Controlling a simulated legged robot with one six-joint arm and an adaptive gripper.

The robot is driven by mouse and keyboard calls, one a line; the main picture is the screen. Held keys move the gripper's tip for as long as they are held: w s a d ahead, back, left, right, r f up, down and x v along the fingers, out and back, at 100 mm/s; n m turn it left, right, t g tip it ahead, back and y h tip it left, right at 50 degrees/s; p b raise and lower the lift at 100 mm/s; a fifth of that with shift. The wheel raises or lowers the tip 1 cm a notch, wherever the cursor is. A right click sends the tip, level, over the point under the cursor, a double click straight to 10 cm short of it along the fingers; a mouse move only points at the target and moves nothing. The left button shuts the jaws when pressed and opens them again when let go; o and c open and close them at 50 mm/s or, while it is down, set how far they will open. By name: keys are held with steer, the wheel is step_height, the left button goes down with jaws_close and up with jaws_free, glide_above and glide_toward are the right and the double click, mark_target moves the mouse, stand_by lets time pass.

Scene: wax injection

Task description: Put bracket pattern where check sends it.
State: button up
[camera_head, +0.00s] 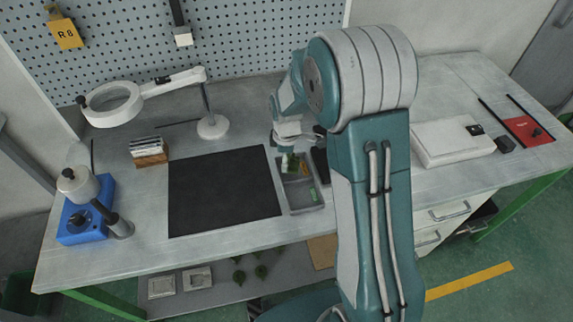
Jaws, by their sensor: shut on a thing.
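My gripper (288,152) points down over the back part of a grey divided tray (293,206), just right of the black mat. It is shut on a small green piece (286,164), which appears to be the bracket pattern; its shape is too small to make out. An orange-brown piece (304,168) shows close to the right of it. Another green piece (313,194) lies in the front right part of the tray. My arm hides the bench just right of the tray.
The black mat (222,190) is bare. A magnifier lamp (112,104) stands behind it, a blue-based device (86,212) at the left. A wooden block with cards (149,152) is near the mat. Right of my arm are a white box (450,142) and a red plate (526,131).

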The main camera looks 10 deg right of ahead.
mark_target(289, 163)
step_height(289, 163, down, 3)
steer(key=shift+d+r, duration=0.1)
steer(key=shift+d, duration=0.25)
steer(key=o, duration=0.9)
steer(key=shift+a, duration=0.1)
steer(key=shift+c, duration=0.2)
steer(key=shift+a, duration=0.15)
